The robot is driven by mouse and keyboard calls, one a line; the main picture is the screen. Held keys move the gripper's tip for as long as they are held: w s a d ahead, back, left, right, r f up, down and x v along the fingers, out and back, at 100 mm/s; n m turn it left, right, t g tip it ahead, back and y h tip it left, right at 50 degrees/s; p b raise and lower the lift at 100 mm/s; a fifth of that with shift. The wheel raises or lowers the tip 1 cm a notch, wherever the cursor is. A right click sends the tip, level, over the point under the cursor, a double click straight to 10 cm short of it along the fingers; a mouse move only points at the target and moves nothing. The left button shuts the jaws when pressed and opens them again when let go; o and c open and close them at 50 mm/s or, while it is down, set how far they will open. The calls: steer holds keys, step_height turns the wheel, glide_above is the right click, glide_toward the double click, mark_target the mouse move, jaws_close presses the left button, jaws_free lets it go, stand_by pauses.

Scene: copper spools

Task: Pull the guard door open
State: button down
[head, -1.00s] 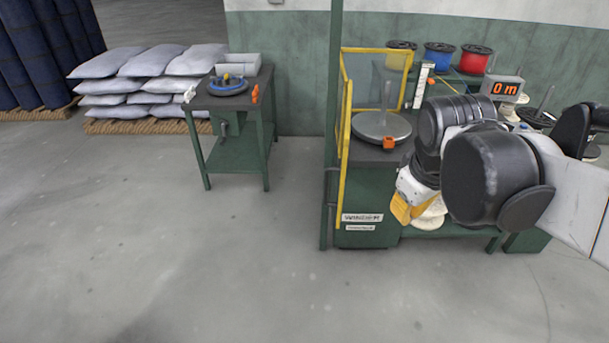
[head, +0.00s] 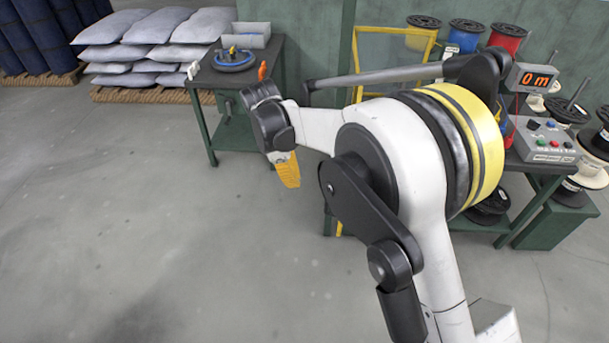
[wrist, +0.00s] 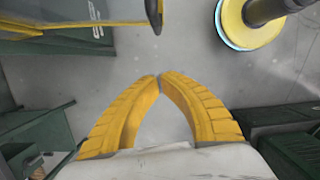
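The guard door (head: 396,31) has a yellow frame and stands upright at the winder bench in the head view. My arm hides its lower part, so I cannot tell how far it is open. In the wrist view, a yellow bar (wrist: 75,23), which looks like part of the door frame, crosses the top left. My gripper (head: 288,172) points down left of the door, above the floor. In the wrist view its yellow fingers (wrist: 159,77) meet at the tips with nothing between them. They are apart from the yellow bar.
A green side table (head: 205,78) with a blue ring-shaped thing (head: 235,58) stands at left. A grey control box (head: 545,140) and a meter reading 0 m (head: 535,77) sit at right. Coloured spools (head: 467,33) stand behind. The floor in front at left is clear.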

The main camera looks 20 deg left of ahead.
steer(key=w+d+f+b, duration=0.2)
steer(key=d+f, duration=0.3)
steer(key=f, duration=0.3)
steer(key=shift+d+b, duration=0.35)
steer(key=shift+b, duration=0.45)
steer(key=shift+r, duration=0.1)
